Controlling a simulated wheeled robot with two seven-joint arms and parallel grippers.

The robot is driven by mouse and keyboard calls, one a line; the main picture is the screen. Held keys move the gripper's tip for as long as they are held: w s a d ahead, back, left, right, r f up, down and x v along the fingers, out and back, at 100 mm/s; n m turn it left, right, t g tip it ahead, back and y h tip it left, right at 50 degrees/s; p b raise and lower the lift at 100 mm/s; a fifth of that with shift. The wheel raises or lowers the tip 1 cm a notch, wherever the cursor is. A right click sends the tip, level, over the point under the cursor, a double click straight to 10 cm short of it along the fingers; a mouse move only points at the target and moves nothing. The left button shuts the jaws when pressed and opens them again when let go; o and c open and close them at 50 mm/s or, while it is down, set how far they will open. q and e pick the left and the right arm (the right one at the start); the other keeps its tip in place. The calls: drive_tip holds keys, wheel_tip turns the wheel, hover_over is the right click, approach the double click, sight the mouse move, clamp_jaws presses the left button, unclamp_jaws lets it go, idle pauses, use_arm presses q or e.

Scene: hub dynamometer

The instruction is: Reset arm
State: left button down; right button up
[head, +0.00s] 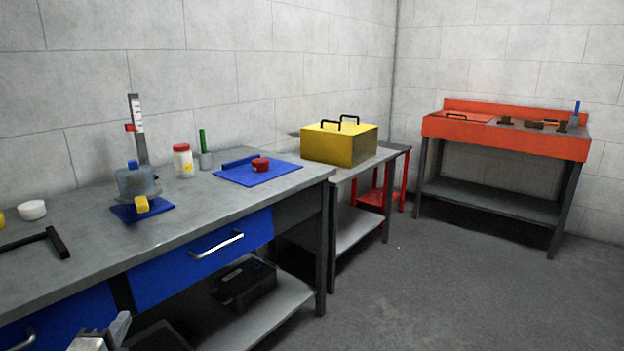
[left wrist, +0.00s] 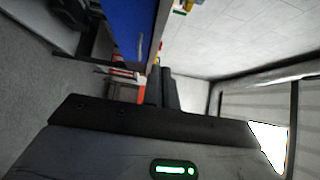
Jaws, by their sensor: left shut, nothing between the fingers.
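My left gripper (head: 118,328) shows at the bottom left edge of the head view, low in front of the blue-drawered workbench (head: 290,185). Only its end is in the picture. In the left wrist view its two dark fingers (left wrist: 161,90) are together, with nothing between them. The gripper is apart from the bench and holds nothing. My right gripper is in neither view.
On the bench are a blue mat (head: 285,175) with a red part (head: 261,165), a jar (head: 183,162) and a blue-based device (head: 128,213). A yellow box (head: 335,145) stands beyond. An orange bench (head: 560,148) is at the back right. The floor (head: 450,300) is clear.

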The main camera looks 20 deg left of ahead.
use_arm(q)
drive_tip(key=s+d+f+n+g+h+p, duration=0.2)
drive_tip(key=s+d+n+h, duration=0.1)
drive_tip(key=d, duration=0.7)
drive_tip(key=s+d+f+n+g+h+p, duration=0.1)
drive_tip(key=s+d+f+n+g+h, duration=0.1)
drive_tip(key=d, duration=0.9)
drive_tip(key=s+d+f+n+g+h+p, duration=0.2)
drive_tip(key=s+d+n+h, duration=0.3)
drive_tip(key=d, duration=0.6)
drive_tip(key=shift+s+f+n+p, duration=0.25)
drive_tip(key=shift+f+n+p, duration=0.05)
drive_tip(key=shift+f+n, duration=0.6)
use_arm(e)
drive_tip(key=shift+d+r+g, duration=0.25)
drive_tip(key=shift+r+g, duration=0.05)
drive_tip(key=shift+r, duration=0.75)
